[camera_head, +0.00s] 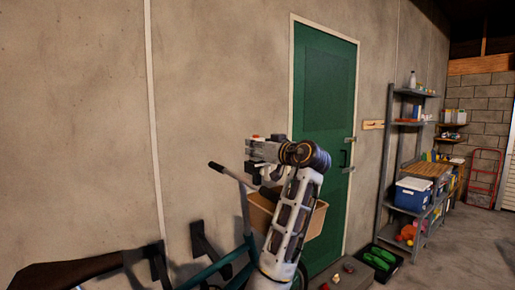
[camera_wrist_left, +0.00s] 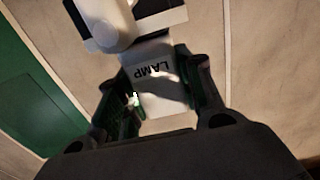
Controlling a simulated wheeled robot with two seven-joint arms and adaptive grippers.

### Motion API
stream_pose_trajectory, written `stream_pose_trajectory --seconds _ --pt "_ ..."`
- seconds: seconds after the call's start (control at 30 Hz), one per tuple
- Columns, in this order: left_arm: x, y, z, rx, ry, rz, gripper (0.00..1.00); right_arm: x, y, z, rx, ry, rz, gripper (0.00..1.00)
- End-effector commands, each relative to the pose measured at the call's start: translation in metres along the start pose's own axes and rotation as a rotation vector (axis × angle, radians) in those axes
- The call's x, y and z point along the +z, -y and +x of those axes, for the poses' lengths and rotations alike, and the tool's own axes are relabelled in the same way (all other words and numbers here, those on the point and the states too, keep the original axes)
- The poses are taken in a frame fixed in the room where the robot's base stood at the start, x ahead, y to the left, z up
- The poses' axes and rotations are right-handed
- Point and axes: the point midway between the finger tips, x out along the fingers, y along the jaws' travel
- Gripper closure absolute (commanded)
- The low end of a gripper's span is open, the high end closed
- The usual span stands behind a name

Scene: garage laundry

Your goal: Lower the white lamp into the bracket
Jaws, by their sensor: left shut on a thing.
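The white lamp (camera_wrist_left: 158,92) sits between the fingers of my left gripper (camera_wrist_left: 160,75) in the left wrist view, with the word LAMP upside down on its pale face. The gripper is shut on it. A white rounded part with a dark edge (camera_wrist_left: 105,22) lies just beyond the lamp; I cannot tell whether it belongs to it. In the head view my left gripper (camera_head: 264,160) is raised near the bicycle's handlebar, and the lamp is too small there to tell apart. I cannot make out the bracket in either view. My right gripper is not in view.
A bicycle (camera_head: 232,258) with a tan basket (camera_head: 314,222) stands against the concrete wall behind my left arm. A green door (camera_head: 325,100) is behind. Grey shelves (camera_head: 389,150) with a blue cooler (camera_head: 411,196) stand at right.

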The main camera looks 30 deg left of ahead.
Motion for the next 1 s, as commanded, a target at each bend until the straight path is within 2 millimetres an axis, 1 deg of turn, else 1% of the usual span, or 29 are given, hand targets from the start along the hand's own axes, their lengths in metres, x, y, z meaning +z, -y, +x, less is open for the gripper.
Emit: stream_pose_trajectory --seconds 0.03,0.2,0.23,0.67,0.87,1.0 --pt "0.0 0.0 0.0 0.0 -0.001 0.0 0.62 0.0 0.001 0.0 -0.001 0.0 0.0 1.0" --pt "0.0 0.0 0.0 0.0 -0.001 0.0 0.4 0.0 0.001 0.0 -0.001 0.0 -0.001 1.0" --pt "0.0 0.0 0.0 0.0 0.0 0.0 0.38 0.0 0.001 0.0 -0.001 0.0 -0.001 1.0" --pt "0.0 0.0 -0.003 0.001 0.0 0.0 0.38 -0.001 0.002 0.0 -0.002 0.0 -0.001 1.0" --pt "0.0 -0.001 -0.017 0.002 0.0 0.001 0.38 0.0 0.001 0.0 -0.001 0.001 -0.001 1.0" --pt "0.0 -0.001 -0.035 0.003 0.0 0.001 0.38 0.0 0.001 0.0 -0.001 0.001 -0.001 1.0"
